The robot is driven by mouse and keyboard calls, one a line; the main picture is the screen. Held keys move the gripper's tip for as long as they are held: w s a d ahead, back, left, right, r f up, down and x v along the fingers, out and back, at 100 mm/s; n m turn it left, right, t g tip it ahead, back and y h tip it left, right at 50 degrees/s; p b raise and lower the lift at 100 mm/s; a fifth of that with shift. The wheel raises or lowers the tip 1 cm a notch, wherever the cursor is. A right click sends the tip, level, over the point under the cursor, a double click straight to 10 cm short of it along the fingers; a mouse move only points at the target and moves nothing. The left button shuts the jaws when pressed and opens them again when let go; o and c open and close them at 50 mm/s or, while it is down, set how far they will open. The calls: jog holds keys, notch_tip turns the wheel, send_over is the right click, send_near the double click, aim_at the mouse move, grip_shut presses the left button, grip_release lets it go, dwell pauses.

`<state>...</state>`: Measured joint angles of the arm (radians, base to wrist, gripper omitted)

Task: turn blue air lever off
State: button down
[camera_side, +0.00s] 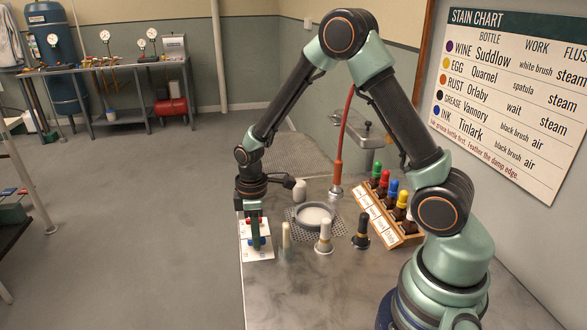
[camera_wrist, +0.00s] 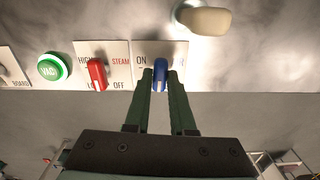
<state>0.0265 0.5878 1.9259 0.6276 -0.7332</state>
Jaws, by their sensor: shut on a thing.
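The blue air lever (camera_wrist: 160,70) sits on a white plate (camera_wrist: 140,50) in the wrist view, with "ON" printed to its left. The rest of the plate's lettering is partly covered. My gripper (camera_wrist: 160,80) has one green finger on each side of the lever and is shut on it. The fingers hide the lever's lower end, so its exact setting is hard to read. In the side view my gripper (camera_side: 256,246) points down at the white panel (camera_side: 267,253) on the bench's left edge, and the lever is mostly hidden behind the fingers.
A red steam lever (camera_wrist: 97,74) and a green VAC button (camera_wrist: 53,68) are left of the blue lever. A pale-topped brush (camera_wrist: 205,20) is close above. On the bench stand brushes (camera_side: 324,236), a round dish (camera_side: 314,215) and a bottle rack (camera_side: 375,215).

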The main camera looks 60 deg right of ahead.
jog(key=shift+n, duration=0.5)
jog(key=c, duration=0.8)
grip_release()
jog(key=shift+o, duration=0.2)
notch_tip(320, 180, up, 12)
jog(key=shift+r, duration=0.15)
jog(key=s+a+r+m+t, duration=0.1)
jog(key=s+r+m+t, duration=0.4)
jog(key=s+r+m, duration=0.4)
jog(key=shift+s+r+t, duration=0.3)
jog(key=shift+s+r, duration=0.5)
jog(key=shift+s, duration=0.45)
